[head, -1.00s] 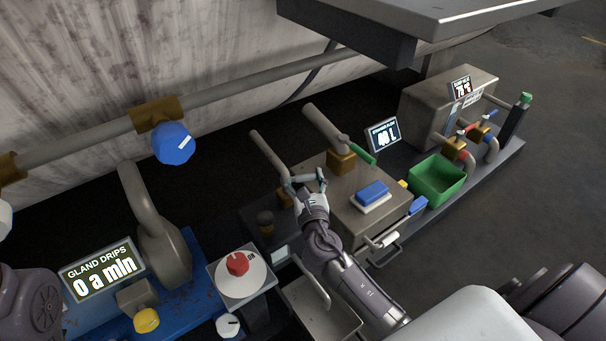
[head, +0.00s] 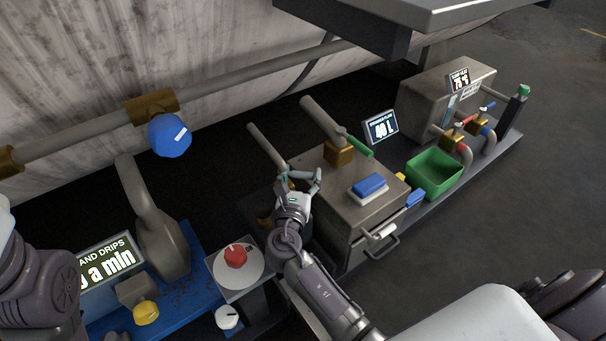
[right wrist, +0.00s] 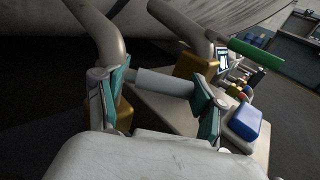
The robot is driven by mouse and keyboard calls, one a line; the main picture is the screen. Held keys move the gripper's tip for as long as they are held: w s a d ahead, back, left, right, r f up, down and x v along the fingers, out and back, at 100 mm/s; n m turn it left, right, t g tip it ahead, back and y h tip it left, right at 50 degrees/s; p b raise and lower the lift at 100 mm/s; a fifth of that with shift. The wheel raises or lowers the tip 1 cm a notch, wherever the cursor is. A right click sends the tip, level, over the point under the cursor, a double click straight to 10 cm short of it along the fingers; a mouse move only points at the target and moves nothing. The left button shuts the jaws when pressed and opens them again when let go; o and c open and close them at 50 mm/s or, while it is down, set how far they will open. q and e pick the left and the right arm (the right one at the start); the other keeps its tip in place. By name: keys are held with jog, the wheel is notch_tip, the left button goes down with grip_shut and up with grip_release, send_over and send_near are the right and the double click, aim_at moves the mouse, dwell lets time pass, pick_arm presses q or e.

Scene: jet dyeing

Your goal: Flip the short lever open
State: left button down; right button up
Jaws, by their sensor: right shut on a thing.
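The handle lies crosswise between the fingertips. A brass valve body (right wrist: 122,117) shows partly behind the left finger. A green-handled lever (head: 359,145) sits on the neighbouring brass valve (head: 339,153), apart from my gripper. My left gripper is out of view.
The grey box (head: 338,199) carries a blue button (head: 370,185). A green bin (head: 434,175) stands right of it. A red knob (head: 235,256) and a yellow knob (head: 146,312) are at lower left. A large overhead panel (head: 420,15) hangs above.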

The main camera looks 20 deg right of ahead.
aim_at(301, 172)
jog(key=shift+r, duration=0.1)
jog(key=o, duration=1.7)
notch_tip(301, 172, up, 10)
jog(key=shift+f, duration=0.1)
